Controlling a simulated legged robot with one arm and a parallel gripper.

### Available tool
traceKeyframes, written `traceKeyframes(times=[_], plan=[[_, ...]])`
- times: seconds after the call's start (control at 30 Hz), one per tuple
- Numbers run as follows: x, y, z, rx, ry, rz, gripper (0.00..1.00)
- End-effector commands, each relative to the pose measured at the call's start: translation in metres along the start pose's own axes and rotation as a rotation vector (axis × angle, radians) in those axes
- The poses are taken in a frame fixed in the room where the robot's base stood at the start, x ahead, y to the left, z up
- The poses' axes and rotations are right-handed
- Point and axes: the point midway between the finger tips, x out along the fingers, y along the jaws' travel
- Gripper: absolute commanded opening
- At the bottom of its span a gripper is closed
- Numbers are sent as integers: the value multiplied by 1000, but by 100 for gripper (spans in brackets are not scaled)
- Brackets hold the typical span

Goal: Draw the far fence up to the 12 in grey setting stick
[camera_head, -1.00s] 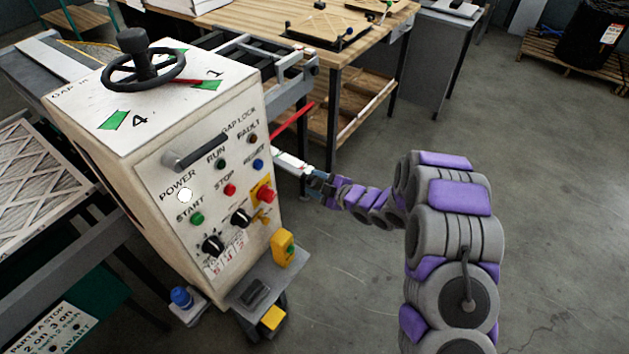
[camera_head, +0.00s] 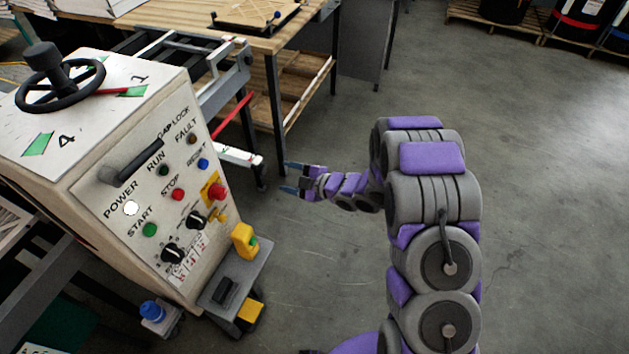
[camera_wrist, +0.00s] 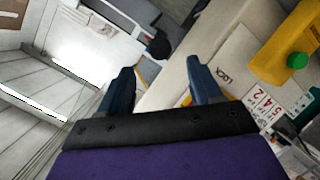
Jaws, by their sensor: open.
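My gripper (camera_head: 287,178) is open and empty, to the right of the machine's control cabinet. A pale bar (camera_head: 238,156) sticks out from behind the cabinet, its end a short gap left of my fingertips. A red bar (camera_head: 232,120) slants above it. In the wrist view both blue fingers (camera_wrist: 158,70) are spread, with no object held between them. I cannot tell for sure which part is the far fence. I cannot make out a grey setting stick; the cabinet hides much of the machine behind it.
The control cabinet (camera_head: 105,185) carries a black handwheel (camera_head: 62,92) on top and buttons on its face. A yellow box (camera_head: 244,240) stands on a low grey shelf in front. A wooden bench (camera_head: 285,38) stands behind. The floor to the right is clear.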

Motion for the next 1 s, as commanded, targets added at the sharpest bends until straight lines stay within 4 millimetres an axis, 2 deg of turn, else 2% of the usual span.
traceKeyframes(times=[0.03, 0.3, 0.5, 0.7, 1.0], plan=[[-12, 0, 0, 2, -5, -1, 64], [-60, 0, 1, 0, -4, -1, 64], [-83, -1, 1, 2, -1, -1, 64], [-90, -1, 1, 2, -1, -3, 64], [-90, -1, 1, 1, 0, -3, 64]])
